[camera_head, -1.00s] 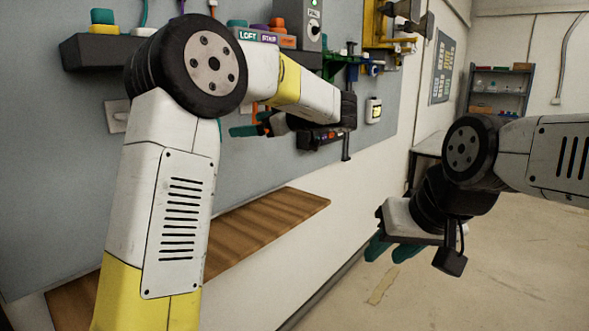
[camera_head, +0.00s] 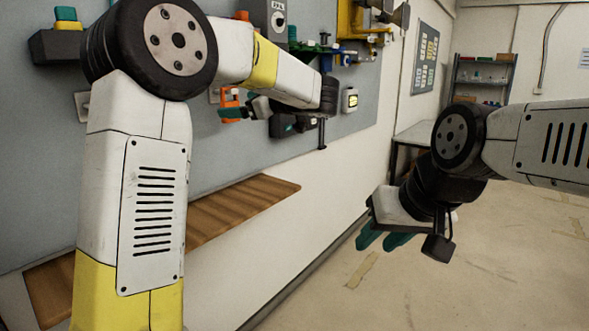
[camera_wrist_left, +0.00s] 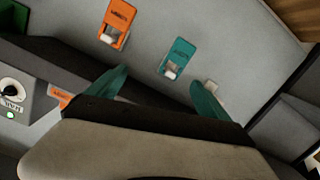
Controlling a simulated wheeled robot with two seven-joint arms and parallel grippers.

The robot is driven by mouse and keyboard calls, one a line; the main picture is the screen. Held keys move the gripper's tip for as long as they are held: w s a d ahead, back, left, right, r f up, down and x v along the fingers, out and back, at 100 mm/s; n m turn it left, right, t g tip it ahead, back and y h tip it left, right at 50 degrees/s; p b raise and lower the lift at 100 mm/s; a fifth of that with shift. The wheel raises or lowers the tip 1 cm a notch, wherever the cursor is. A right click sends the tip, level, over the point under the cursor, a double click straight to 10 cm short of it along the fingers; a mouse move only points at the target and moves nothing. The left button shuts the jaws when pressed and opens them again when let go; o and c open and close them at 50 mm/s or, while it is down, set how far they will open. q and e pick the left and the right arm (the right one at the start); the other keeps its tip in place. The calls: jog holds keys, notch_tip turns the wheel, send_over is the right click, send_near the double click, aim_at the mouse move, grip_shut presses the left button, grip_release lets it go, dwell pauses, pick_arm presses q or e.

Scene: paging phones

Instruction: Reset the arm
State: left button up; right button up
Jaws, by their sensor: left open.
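My left gripper (camera_head: 232,113) is in front of the grey wall board, partly hidden by its own wrist in the head view. In the left wrist view its two teal fingers (camera_wrist_left: 157,92) stand apart with nothing between them. An orange switch-like holder (camera_wrist_left: 117,24) and a teal one (camera_wrist_left: 178,59) are on the board beyond the fingers. The orange one also shows behind the gripper in the head view (camera_head: 229,103). My right gripper (camera_head: 383,240) hangs over open floor, its teal fingers apart and empty.
A wooden ledge (camera_head: 235,208) runs along the wall below the left arm. A shelf rack (camera_head: 482,80) stands at the back. The floor at right is clear.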

pick_arm(q)
notch_tip(320, 180, up, 8)
jog(key=d+m+t+h, duration=0.2)
jog(key=m+t+h, duration=0.3)
jog(key=t+h, duration=0.25)
jog(key=s+d+f+m+h, duration=0.3)
jog(key=s+d+m+h, duration=0.1)
jog(key=s+m+h, duration=0.35)
jog(key=s+a+f+g, duration=0.2)
jog(key=s+f+g, duration=0.1)
jog(key=s+f, duration=0.4)
jog(key=s+a+f+m+g, duration=0.1)
jog(key=s+f+g, duration=0.3)
jog(key=s+f, duration=0.4)
jog(key=s+a+f+m+g, duration=0.1)
jog(key=s+a+f+g, duration=0.2)
jog(key=s+f, duration=0.5)
jog(key=s+g, duration=0.1)
jog(key=s, duration=0.1)
jog(key=shift+s+a+f, duration=0.2)
jog(key=shift+s+a, duration=0.2)
jog(key=shift+g, duration=0.25)
